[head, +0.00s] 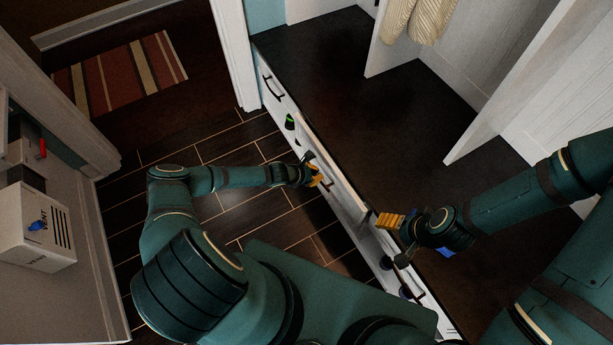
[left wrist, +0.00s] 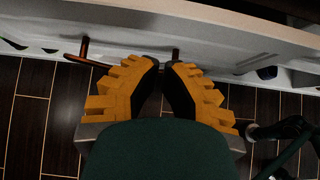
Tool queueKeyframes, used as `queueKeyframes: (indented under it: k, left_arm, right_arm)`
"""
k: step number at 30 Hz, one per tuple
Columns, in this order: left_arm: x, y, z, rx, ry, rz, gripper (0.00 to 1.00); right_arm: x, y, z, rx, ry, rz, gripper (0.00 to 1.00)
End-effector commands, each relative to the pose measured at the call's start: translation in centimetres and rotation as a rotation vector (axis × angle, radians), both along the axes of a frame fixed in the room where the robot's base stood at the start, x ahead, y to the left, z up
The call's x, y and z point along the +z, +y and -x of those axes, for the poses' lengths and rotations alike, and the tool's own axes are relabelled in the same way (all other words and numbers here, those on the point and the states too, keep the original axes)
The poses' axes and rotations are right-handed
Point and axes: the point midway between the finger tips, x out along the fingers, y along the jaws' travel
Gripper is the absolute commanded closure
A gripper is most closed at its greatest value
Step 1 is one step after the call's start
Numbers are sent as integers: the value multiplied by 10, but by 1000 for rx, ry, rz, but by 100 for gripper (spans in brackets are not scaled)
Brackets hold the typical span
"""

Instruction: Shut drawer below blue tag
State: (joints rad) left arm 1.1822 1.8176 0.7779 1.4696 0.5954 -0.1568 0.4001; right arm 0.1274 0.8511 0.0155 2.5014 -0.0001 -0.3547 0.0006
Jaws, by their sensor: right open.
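A long white bench with a dark top (head: 345,60) has a row of drawers along its front. My left gripper (head: 316,176) is at the drawer front (head: 346,204) near the middle of the row. In the left wrist view, the orange fingertips (left wrist: 167,66) are close together at a dark bar handle (left wrist: 85,52) on the white front (left wrist: 220,48). I cannot tell whether they hold it or how far the drawer stands out. My right gripper (head: 389,221) is open above the bench's front edge. A small blue patch (head: 446,252) shows beside it; I cannot tell whether it is a tag.
A small green item (head: 290,122) is on the bench front farther left. A striped rug (head: 120,75) lies on the floor. A white box (head: 37,228) stands at the left. White partitions rise behind the bench. Dark tiled floor lies before the drawers.

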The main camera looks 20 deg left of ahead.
Motion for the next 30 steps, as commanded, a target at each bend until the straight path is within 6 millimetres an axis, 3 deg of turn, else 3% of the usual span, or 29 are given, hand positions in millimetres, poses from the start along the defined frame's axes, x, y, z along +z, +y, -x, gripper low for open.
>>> queueKeyframes:
  k: [1,9,30]
  left_arm:
    - [-7,-6,-6,-2,-2,1,100]
    - [-3,-24,-30,-2,0,1,100]
    - [-2,-35,-43,-3,-1,0,100]
  right_arm:
    - [-6,0,-1,-1,-2,0,27]
    - [-13,0,-3,-1,-6,1,27]
    - [-12,0,-3,-2,-7,1,27]
